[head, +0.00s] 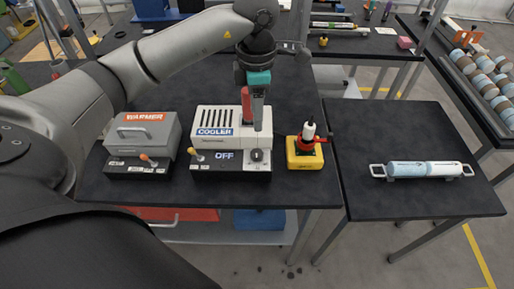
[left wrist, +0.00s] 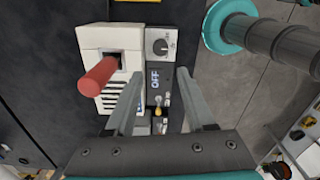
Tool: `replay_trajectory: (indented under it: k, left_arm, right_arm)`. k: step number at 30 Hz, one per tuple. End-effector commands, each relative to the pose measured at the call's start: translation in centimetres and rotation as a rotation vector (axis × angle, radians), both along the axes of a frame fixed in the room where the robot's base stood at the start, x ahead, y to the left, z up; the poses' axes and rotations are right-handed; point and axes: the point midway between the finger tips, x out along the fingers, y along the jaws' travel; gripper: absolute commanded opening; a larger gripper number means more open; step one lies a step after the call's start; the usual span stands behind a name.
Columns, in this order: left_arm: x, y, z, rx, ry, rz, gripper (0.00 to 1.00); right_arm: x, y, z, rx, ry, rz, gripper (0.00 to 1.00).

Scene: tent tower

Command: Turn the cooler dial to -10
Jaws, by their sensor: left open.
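The cooler (head: 216,126) is a white box with a black front panel on the dark table. Its display (head: 225,155) reads OFF. The round grey dial (head: 257,156) sits on the panel right of the display; it also shows in the left wrist view (left wrist: 160,47). The dial's scale is too small to read. My left gripper (head: 258,124) points down over the cooler's right side, above the dial. Its two fingers (left wrist: 159,74) are apart with nothing between them, and they look clear of the dial. My right gripper is out of view.
A red cylinder (left wrist: 98,75) sticks out of the cooler's top opening, close beside the left fingers. An orange-tipped lever (head: 197,155) is on the panel's left. The grey warmer (head: 146,130) stands left; a yellow box (head: 304,157) with a red part stands right.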

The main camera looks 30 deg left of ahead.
Motion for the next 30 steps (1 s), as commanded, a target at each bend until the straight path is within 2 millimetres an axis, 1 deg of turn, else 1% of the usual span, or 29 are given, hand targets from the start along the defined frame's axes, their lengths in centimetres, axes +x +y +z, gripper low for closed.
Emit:
replay_trajectory:
  k: [1,9,15,18,21,25,30]
  left_arm:
    - [-0.2,0.0,-1.1,0.0,0.006,0.0,0.54]
    - [-0.2,-0.1,-7.1,-0.003,0.007,-0.001,0.54]
    - [-0.2,-0.1,-10.8,-0.003,0.005,0.0,0.54]
    - [-0.1,-0.2,-12.1,-0.005,0.003,-0.002,0.54]
    - [-0.1,-0.1,-12.9,-0.003,0.001,-0.001,0.54]
    - [0.0,-0.1,-13.3,-0.003,0.001,-0.001,0.54]
    - [0.0,-0.1,-13.3,-0.003,0.0,-0.002,0.54]
  right_arm:
    - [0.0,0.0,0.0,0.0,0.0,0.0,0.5]
    - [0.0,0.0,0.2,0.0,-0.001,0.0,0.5]
    - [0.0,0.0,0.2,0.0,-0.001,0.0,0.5]
    - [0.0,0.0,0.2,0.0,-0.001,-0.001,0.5]
    - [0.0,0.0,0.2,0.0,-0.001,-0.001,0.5]
    - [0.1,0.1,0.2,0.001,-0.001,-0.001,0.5]
    - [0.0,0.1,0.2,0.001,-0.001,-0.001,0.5]
